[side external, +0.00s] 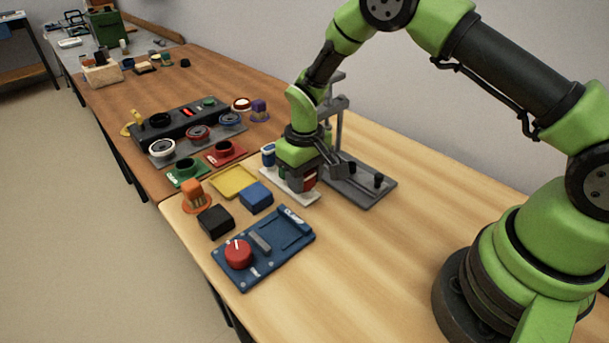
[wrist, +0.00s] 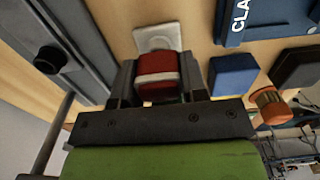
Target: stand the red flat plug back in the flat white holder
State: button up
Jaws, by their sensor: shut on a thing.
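My gripper (side external: 302,181) is shut on the red flat plug (side external: 310,179), low over the table. In the wrist view the plug (wrist: 158,66) sits between the two fingers of my gripper (wrist: 157,84) and shows a red body with a pale band. The flat white holder (side external: 309,199) lies on the table under and around the gripper. Part of it shows just beyond the plug in the wrist view (wrist: 157,38). The plug's lower end is hidden, so I cannot tell whether it is in a slot or above the holder.
A grey fixture (side external: 368,190) with dark posts stands close right of the gripper. A blue block (side external: 256,198), a black block (side external: 216,222) and a yellow tray (side external: 234,181) lie to the left. A blue panel (side external: 285,246) with a red knob lies in front. The right tabletop is clear.

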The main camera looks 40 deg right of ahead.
jog(key=shift+f, duration=0.15)
jog(key=o, duration=1)
jog(key=shift+r, duration=3.75)
